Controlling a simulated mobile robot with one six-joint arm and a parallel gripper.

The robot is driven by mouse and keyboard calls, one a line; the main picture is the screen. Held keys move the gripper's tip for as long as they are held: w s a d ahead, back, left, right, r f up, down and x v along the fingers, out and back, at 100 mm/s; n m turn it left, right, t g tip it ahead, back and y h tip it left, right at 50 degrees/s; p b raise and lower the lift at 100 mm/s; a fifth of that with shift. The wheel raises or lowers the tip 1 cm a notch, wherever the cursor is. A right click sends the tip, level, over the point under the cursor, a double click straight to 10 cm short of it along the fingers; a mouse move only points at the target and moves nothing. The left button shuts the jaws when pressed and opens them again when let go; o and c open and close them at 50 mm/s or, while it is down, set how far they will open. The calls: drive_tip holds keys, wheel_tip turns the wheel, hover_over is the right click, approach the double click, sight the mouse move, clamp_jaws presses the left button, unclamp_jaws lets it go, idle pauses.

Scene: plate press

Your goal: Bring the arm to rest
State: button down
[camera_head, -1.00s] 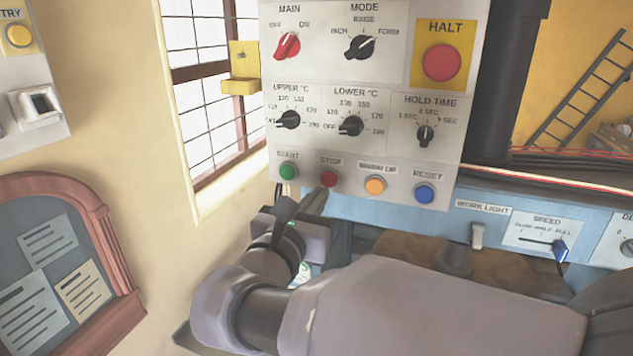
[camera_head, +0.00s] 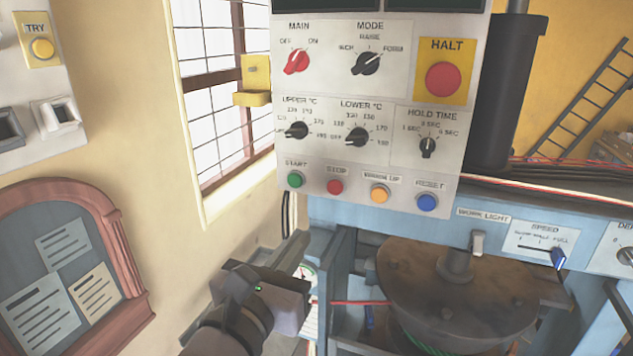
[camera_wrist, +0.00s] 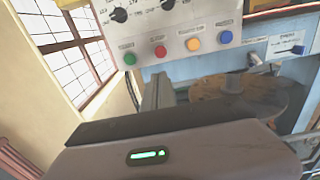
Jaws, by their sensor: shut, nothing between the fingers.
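My gripper (camera_head: 297,246) is in the lower middle of the head view, below the control panel (camera_head: 400,95). Its fingers are shut and hold nothing. They point up and away toward the panel's lower edge but stand apart from it. In the wrist view my gripper (camera_wrist: 158,82) shows as a narrow grey bar below the green START button (camera_wrist: 130,59) and the red STOP button (camera_wrist: 160,51). A green light glows on its housing. My forearm runs off the bottom of the head view.
A round brown plate (camera_head: 450,300) sits on the blue press frame (camera_head: 395,216) to the right of my gripper. A wooden-framed notice board (camera_head: 115,240) is on the left wall. A yellow bracket (camera_head: 253,98) is by the window. Open space lies between wall and press.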

drive_tip(key=shift+w, duration=0.1)
drive_tip(key=s+d+f+m+g+h+b, duration=0.1)
drive_tip(key=s+d+f+m+g+b, duration=0.15)
drive_tip(key=d+f+m+g, duration=0.5)
drive_tip(key=s+d+f+m+g+h+b, duration=0.15)
drive_tip(key=s+d+f+m, duration=0.3)
drive_tip(key=d, duration=0.65)
drive_tip(key=s+d+f+m+g+y+b, duration=0.1)
drive_tip(key=s+f+m+g+y+b, duration=0.35)
drive_tip(key=s+f+m, duration=0.6)
drive_tip(key=w+a+m+t+y+b, duration=0.1)
drive_tip(key=a+m+y, duration=0.5)
drive_tip(key=m, duration=0.8)
drive_tip(key=shift+w+t, duration=0.15)
drive_tip(key=shift+t, duration=0.5)
drive_tip(key=shift+f, duration=0.2)
